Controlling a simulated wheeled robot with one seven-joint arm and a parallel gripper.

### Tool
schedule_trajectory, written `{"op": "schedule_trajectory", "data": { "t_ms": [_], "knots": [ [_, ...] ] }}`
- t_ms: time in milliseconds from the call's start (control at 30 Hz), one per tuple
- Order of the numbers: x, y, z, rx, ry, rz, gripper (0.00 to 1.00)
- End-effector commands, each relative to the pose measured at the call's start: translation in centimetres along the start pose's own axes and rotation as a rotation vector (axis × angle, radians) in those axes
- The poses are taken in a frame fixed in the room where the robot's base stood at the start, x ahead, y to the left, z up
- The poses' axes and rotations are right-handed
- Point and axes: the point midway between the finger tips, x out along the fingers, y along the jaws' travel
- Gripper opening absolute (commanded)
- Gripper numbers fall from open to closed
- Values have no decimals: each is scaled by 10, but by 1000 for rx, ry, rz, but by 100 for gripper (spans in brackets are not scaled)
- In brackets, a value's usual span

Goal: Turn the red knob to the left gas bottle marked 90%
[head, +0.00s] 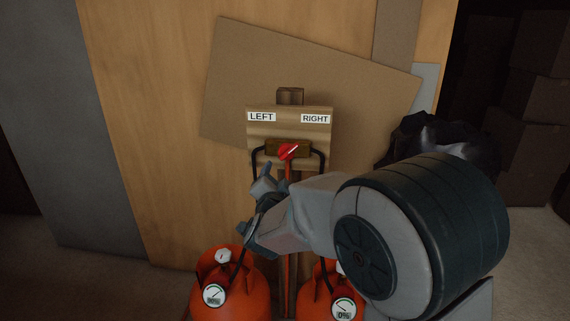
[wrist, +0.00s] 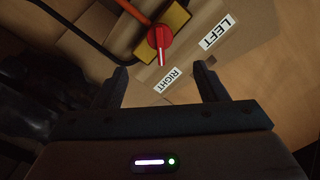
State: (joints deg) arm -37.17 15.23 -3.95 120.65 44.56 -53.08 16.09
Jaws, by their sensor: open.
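The red knob (head: 287,151) sits on a brass-coloured block (head: 308,147) on the post's board, between the LEFT label (head: 262,117) and the RIGHT label (head: 315,119). Its white line points up and to the right in the head view, towards the RIGHT side. In the wrist view the knob (wrist: 160,38) is ahead of my gripper (wrist: 164,82), which is open, empty and apart from it. The left orange gas bottle (head: 232,290) has a gauge that seems to read 90%. The right bottle (head: 318,298) has a gauge reading 0%; my arm partly covers this bottle.
Black hoses (head: 255,160) run from both sides of the block. A cardboard sheet (head: 235,80) and wooden panel (head: 140,130) stand behind. A black bag (head: 440,135) lies at right, with dark boxes (head: 535,110) stacked beyond it.

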Motion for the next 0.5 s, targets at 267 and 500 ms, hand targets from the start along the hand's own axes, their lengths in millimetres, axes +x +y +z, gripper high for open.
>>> {"op": "schedule_trajectory", "data": {
  "t_ms": [267, 500],
  "knots": [
    [22, 0, 3, 10, 36, -1, 66],
    [70, 0, 1, 9, 34, -1, 66]
  ]
}}
